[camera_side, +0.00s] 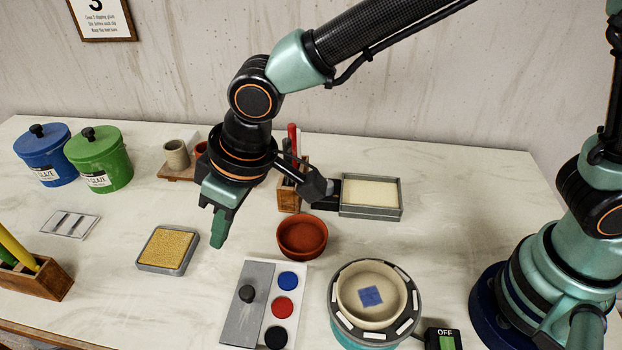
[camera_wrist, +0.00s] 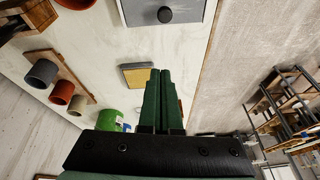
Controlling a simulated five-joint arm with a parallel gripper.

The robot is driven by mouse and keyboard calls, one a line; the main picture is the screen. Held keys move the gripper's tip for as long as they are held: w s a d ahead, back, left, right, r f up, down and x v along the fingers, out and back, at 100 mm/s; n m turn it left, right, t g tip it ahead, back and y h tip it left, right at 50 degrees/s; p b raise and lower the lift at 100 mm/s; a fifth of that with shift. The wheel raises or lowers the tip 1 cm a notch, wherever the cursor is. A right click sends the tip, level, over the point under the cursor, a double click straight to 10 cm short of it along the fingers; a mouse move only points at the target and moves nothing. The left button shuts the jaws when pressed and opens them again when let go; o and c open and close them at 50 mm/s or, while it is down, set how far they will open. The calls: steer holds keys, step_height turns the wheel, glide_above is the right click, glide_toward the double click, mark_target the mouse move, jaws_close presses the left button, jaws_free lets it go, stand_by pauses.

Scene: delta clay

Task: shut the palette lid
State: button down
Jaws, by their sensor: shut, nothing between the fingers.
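The palette (camera_side: 302,275) is a white tray at the front centre in the side view. Blue, red and black paint wells show in a column along its right side. Its flat grey lid (camera_side: 240,318) with a black knob lies over the left part, leaving that column uncovered. In the wrist view the grey lid (camera_wrist: 140,12) and knob show at the top edge, partly cut off. My gripper (camera_side: 219,243) is shut and empty, pointing down beyond the palette, to the upper left of the lid and apart from it. Its green fingers (camera_wrist: 160,72) are together in the wrist view.
A yellow sponge in a grey tray (camera_side: 145,264) lies left of my gripper. A red bowl (camera_side: 302,237) stands behind the palette. A wheel with a cream bowl (camera_side: 347,297) stands to its right. Blue and green lidded pots (camera_side: 112,170) stand at the back left.

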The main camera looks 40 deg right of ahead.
mark_target(265, 302)
steer(key=x, duration=1.1)
steer(key=shift+s+a, duration=0.15)
steer(key=shift+s+d, duration=0.6)
steer(key=shift+s, duration=0.2)
steer(key=shift+s+d+f, duration=0.2)
steer(key=shift+s+d, duration=0.4)
steer(key=shift+s, duration=0.2)
steer(key=shift+s+d, duration=2.2)
steer(key=shift+s, duration=0.05)
